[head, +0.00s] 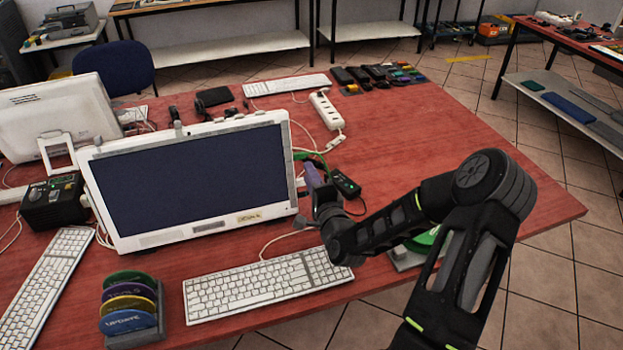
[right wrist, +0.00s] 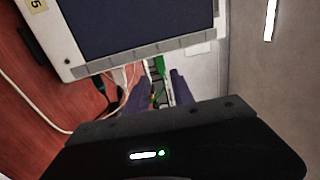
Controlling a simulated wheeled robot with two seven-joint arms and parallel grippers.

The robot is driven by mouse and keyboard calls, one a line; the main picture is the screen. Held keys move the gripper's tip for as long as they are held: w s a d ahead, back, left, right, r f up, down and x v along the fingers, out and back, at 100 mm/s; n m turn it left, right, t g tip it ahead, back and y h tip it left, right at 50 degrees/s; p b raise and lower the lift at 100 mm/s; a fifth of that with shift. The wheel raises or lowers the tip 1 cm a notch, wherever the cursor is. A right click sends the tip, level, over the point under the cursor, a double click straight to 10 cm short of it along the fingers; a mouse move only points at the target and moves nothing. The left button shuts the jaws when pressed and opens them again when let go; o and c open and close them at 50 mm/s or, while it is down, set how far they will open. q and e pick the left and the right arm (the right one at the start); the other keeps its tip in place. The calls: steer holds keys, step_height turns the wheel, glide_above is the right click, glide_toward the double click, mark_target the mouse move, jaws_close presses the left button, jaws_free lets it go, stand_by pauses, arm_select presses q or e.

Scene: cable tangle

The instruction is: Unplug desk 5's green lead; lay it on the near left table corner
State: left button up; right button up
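Desk 5's monitor (head: 190,180) stands on the red table (head: 430,130), with a label on its lower bezel. A green lead (head: 316,154) runs beside the monitor's right edge. In the right wrist view, a green plug end (right wrist: 160,66) shows just beyond and between my fingers, among white and other thin cables. My right gripper (head: 319,178) is by the monitor's right side; in its wrist view the fingers (right wrist: 157,94) are apart. I cannot tell whether they touch the lead. My left gripper is out of view. The near left table corner is outside the head view.
A white power strip (head: 326,110) lies behind the gripper, and a small black adapter (head: 345,184) lies right of it. A keyboard (head: 262,284) and a rack of coloured discs (head: 131,307) are in front. The table's right side is mostly clear.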

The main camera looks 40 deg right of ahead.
mark_target(301, 158)
steer(key=b+x, duration=0.1)
steer(key=x, duration=0.4)
steer(key=shift+w+d+f, duration=0.1)
steer(key=shift+w, duration=0.2)
steer(key=shift+w+d+b, duration=0.25)
steer(key=shift+w+b, duration=0.15)
steer(key=shift+w, duration=0.3)
steer(key=shift+c, duration=0.2)
jaws_close()
stand_by(0.4)
